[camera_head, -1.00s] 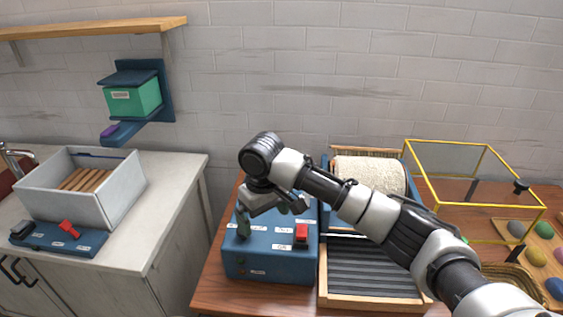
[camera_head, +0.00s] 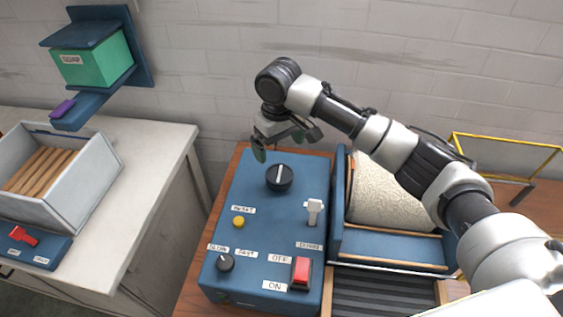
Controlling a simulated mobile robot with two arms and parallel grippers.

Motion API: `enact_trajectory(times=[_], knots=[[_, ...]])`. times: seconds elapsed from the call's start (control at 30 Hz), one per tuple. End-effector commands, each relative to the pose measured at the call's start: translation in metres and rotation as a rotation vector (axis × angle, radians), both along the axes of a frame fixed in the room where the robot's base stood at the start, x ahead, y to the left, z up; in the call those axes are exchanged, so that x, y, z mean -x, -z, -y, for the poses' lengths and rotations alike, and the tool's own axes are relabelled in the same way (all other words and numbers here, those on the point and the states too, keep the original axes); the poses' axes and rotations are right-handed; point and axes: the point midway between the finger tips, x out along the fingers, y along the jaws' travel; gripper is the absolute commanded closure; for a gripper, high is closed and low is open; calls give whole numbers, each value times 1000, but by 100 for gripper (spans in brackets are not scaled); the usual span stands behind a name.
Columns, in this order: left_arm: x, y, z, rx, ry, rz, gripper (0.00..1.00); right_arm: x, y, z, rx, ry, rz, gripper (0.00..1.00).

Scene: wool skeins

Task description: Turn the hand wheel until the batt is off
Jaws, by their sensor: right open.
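The cream wool batt (camera_head: 385,190) lies around the drum of the machine, partly hidden behind my right arm. I cannot make out a hand wheel for sure; a large black round knob (camera_head: 279,178) with a white mark sits on the blue control box (camera_head: 262,208). My right gripper (camera_head: 279,143) is open and empty, above the far edge of the box, just behind the black knob and apart from it. My left gripper is out of view.
The box also carries a yellow button (camera_head: 238,222), a white lever (camera_head: 313,211), a small speed knob (camera_head: 225,263) and a red on/off switch (camera_head: 300,272). A yellow frame (camera_head: 508,148) stands at right. A grey bin (camera_head: 90,185) stands on the left counter.

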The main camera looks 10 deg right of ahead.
Motion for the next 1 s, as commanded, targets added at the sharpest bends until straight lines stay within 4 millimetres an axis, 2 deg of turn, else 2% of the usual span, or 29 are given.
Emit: enact_trajectory(times=[0.1,0.23,0.5,0.7,0.93,1.0], knots=[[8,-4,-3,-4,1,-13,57,1,19,1,3,1,-5,0],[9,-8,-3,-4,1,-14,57,1,45,1,3,0,-4,0],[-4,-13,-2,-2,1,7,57,1,87,0,3,1,-2,0],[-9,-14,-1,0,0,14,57,1,98,0,2,-1,0,0],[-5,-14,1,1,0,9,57,1,99,0,2,-1,0,0],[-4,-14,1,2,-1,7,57,1,99,0,2,-1,0,9]])
